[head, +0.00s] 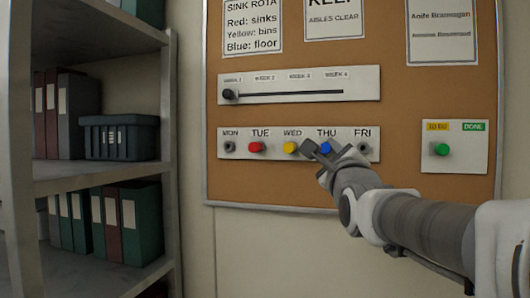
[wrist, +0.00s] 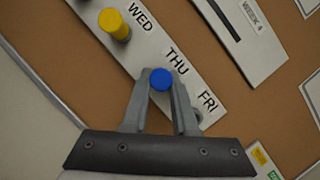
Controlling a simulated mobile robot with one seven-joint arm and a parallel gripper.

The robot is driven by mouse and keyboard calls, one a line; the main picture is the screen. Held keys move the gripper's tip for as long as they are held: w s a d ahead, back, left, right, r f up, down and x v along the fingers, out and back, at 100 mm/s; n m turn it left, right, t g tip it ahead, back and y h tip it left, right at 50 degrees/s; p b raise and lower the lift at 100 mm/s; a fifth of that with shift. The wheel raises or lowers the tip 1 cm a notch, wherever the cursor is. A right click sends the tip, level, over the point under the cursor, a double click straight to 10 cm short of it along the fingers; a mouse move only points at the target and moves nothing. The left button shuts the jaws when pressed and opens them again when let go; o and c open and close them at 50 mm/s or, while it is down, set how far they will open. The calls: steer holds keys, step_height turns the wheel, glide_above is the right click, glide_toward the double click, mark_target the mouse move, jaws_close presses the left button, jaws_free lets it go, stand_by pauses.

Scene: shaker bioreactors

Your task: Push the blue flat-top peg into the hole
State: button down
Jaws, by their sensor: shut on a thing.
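The blue flat-top peg (head: 326,149) is at the THU place on the weekday strip (head: 273,148). In the wrist view the blue peg (wrist: 161,79) shows its round flat top between my fingertips, just below the THU label. My gripper (wrist: 160,84) is shut on it; in the head view my gripper (head: 320,152) reaches the strip from the lower right and partly covers the peg. The THU hole is hidden behind the peg and fingers, so I cannot tell how deep the peg sits.
A red peg (head: 256,147) is at TUE and a yellow peg (head: 291,148) at WED, left of my gripper. Grey sockets show at MON (head: 229,147) and FRI (head: 364,148). A slider panel (head: 300,84) is above; a green-knobbed panel (head: 455,146) is right. Shelves stand left.

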steer(key=c, duration=0.6)
jaws_free()
steer(key=d+b+v, duration=0.1)
steer(key=b+v, duration=0.4)
steer(key=v, duration=1.2)
step_height(320, 180, down, 19)
steer(key=s+a+n+g+y, duration=0.1)
steer(key=s+a+n+g, duration=0.1)
steer(key=n+g, duration=0.9)
steer(key=s+f+n+g, duration=0.1)
steer(key=s+f+n, duration=0.2)
steer(key=f+n, duration=0.2)
steer(key=s+f+n+g, duration=0.2)
steer(key=s+f+n, duration=0.2)
steer(key=f+n, duration=0.1)
steer(key=s+f+n+g, duration=0.1)
steer(key=s+f+n, duration=0.2)
steer(key=f+n, duration=0.2)
steer(key=shift+s+d+n+g, duration=0.15)
steer(key=shift+d+n+g, duration=0.15)
steer(key=shift+n, duration=0.1)
